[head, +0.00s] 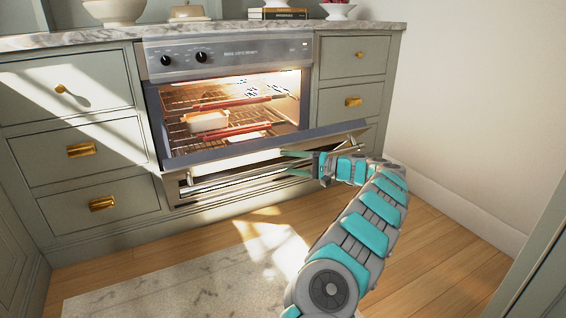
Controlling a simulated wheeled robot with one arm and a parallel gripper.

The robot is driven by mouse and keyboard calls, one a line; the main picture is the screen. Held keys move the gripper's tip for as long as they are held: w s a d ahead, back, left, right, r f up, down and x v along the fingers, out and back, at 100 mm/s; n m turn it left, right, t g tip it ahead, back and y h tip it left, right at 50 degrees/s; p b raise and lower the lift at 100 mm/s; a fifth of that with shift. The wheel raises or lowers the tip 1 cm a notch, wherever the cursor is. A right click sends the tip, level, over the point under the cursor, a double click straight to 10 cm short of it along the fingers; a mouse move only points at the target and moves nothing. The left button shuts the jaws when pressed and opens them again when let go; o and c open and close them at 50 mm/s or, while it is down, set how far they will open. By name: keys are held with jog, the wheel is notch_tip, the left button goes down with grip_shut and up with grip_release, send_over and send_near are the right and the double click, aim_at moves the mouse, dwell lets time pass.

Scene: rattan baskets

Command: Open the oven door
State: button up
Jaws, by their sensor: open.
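The oven (225,62) is built into the cabinets, with two black knobs on its silver front panel. Its door (345,129) is hinged down and stands well open, tilted outward below the lit cavity. Racks and a white dish (208,122) show inside. A pale handle bar (235,172) runs along the outside of the door. My gripper (290,163) is open at the right part of the door's outer side, close to the handle. I cannot tell whether the fingers touch the door or the bar.
Grey-green drawers with brass handles (81,150) flank the oven. A marble counter (215,29) above holds bowls, a butter dish and books. A rug (170,285) lies on the wooden floor in front. A white wall (470,110) stands at right.

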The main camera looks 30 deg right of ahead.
jog(key=v, duration=0.5)
jog(key=shift+s+d, duration=0.15)
jog(key=shift+d, duration=0.1)
jog(key=s+d+f+b, duration=0.1)
jog(key=s+d+f, duration=0.2)
jog(key=s+d, duration=0.2)
jog(key=shift+d+f, duration=0.4)
jog(key=shift+d, duration=0.3)
dwell(0.3)
jog(key=shift+s+b, duration=0.15)
jog(key=shift+b, duration=0.25)
jog(key=shift+d, duration=0.1)
dwell(0.4)
